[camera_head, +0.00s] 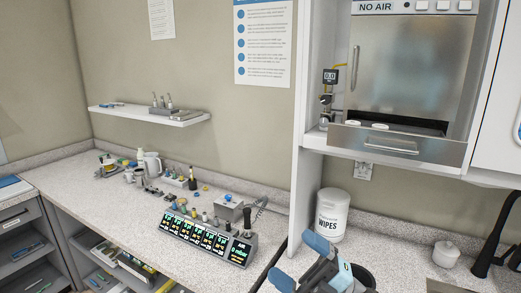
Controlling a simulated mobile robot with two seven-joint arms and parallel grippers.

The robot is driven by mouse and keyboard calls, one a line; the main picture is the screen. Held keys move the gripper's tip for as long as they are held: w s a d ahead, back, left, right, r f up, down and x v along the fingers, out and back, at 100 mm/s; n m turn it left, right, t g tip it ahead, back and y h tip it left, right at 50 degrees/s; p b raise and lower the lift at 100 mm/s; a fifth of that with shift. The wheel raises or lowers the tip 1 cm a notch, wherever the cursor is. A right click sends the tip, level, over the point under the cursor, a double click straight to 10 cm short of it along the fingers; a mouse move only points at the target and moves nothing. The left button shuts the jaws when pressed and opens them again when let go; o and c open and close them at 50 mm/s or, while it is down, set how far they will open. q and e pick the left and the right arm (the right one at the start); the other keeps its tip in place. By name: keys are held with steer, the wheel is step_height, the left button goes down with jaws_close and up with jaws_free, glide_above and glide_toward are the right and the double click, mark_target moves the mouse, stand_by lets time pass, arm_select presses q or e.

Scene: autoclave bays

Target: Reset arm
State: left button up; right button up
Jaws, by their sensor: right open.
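My right gripper (300,262) shows at the bottom, right of the middle. It has two blue finger pads set apart with nothing between them, so it is open and empty. It is in front of the wipes tub (332,214) in the picture; I cannot tell the distance between them. My left gripper is not in view.
A long speckled counter (130,209) at the left carries a display console (207,238), a grey box (228,208) and several small items. A shelf (150,116) hangs above it. A steel autoclave (412,65) sits in the white cabinet at the right. A dark faucet (491,245) and a white jar (446,254) stand below it.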

steer(key=s+d+f+m+t+h, duration=0.2)
steer(key=d+f+m+t+h, duration=0.25)
steer(key=f+m+h, duration=0.5)
steer(key=s+d+f+m+t+h, duration=0.25)
steer(key=f+m+t+h, duration=0.3)
steer(key=f+m, duration=0.7)
steer(key=s+d+f+m+g+h, duration=0.2)
steer(key=s+d+f+m+g, duration=0.1)
steer(key=s+f, duration=0.4)
steer(key=s+d+f+m+g+h, duration=0.2)
steer(key=s+f, duration=0.5)
steer(key=f, duration=0.4)
steer(key=shift+s+d+m+g+h, duration=0.35)
steer(key=shift+d+g+h, duration=0.35)
steer(key=shift+d+g, duration=0.25)
steer(key=shift+w, duration=0.1)
